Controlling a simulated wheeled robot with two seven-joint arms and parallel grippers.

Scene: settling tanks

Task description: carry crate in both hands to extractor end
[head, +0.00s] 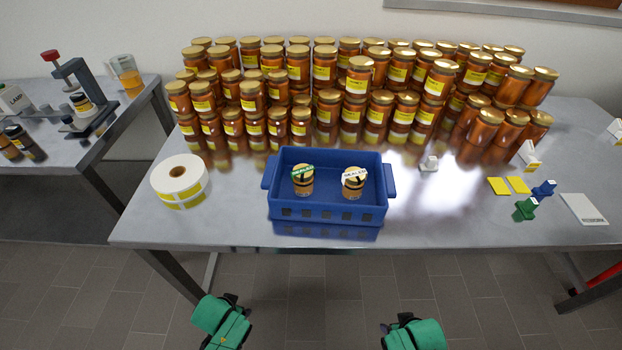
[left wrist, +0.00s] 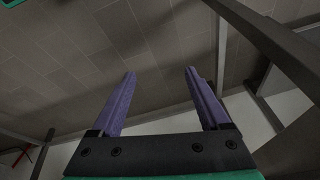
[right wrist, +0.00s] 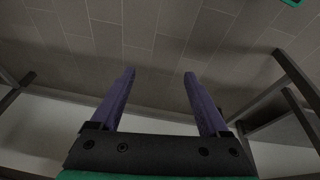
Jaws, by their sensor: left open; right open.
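A blue crate (head: 328,212) with a handle lug on each short side stands on the steel table near its front edge. Two small honey jars stand in it, one with a green-banded lid label (head: 303,181) and one with a white-banded label (head: 354,183). My left gripper (left wrist: 158,85) is open and empty; its fingers show in the left wrist view over the floor. My right gripper (right wrist: 160,85) is also open and empty over the floor. In the head view both green wrists are low, in front of the table, apart from the crate.
Many stacked honey jars (head: 300,75) fill the table's back. A label roll (head: 180,182) lies left of the crate; stamps (head: 526,208), yellow cards (head: 499,186) and a white pad (head: 583,209) lie right. A second table (head: 60,146) holding a press (head: 82,95) stands left, across a gap.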

